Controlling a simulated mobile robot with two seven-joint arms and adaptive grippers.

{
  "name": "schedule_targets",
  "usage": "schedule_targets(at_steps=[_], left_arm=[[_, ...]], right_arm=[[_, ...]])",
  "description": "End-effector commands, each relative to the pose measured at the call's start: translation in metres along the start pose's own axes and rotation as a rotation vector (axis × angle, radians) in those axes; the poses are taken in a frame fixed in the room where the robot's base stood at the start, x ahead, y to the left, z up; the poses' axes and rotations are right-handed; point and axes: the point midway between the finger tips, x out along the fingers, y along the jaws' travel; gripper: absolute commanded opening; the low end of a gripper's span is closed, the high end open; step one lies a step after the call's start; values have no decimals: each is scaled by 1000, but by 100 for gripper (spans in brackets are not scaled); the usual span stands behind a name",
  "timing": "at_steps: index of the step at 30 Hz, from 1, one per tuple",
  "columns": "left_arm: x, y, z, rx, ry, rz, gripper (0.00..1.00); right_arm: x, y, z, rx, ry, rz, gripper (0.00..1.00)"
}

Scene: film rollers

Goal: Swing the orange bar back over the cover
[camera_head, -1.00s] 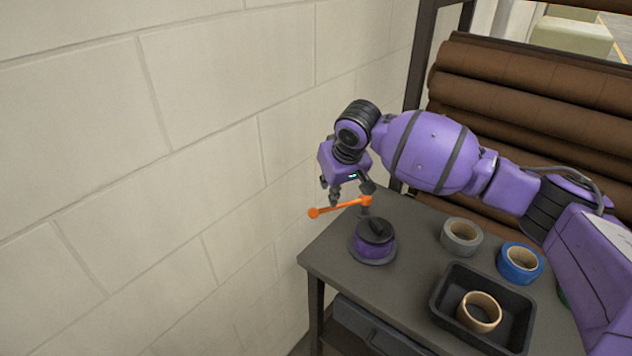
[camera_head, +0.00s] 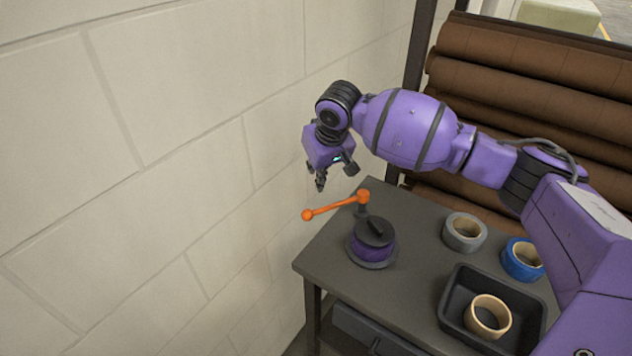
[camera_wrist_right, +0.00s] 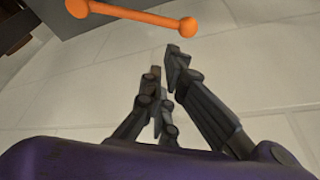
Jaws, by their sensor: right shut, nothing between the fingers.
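The orange bar (camera_head: 335,206) runs level from a post (camera_head: 362,208) at the back of the round purple container. Its free end, a round knob, points left, out past the table's left edge, so the bar is swung away from the cover. The dark cover (camera_head: 372,232) with a raised grip sits on the purple container (camera_head: 373,248). My right gripper (camera_head: 333,180) is above the bar, empty and apart from it. In the right wrist view the bar (camera_wrist_right: 135,15) shows beyond the closed fingers (camera_wrist_right: 165,68). My left gripper is in no view.
On the grey table (camera_head: 415,240) stand a grey tape roll (camera_head: 464,232), a blue tape roll (camera_head: 522,260) and a black tray (camera_head: 450,320) holding a tan roll (camera_head: 488,317). A pale block wall (camera_head: 150,180) is on the left. Brown rolls (camera_head: 540,90) lie behind.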

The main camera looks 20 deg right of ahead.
Motion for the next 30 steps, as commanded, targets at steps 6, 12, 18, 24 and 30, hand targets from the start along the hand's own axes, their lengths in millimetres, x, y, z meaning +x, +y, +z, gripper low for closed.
schedule_targets(at_steps=[6, 12, 18, 24, 30], left_arm=[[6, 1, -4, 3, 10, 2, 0], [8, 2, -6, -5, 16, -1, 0], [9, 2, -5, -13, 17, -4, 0], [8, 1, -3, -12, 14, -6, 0], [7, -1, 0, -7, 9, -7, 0]], right_arm=[[43, 0, 2, 1, -5, 0, 0], [74, -1, 1, 0, -3, 0, 0], [88, 0, 0, 0, 0, 0, 0], [89, 0, 0, 0, 2, 0, 0], [89, 0, 0, -1, 1, 0, 0]])
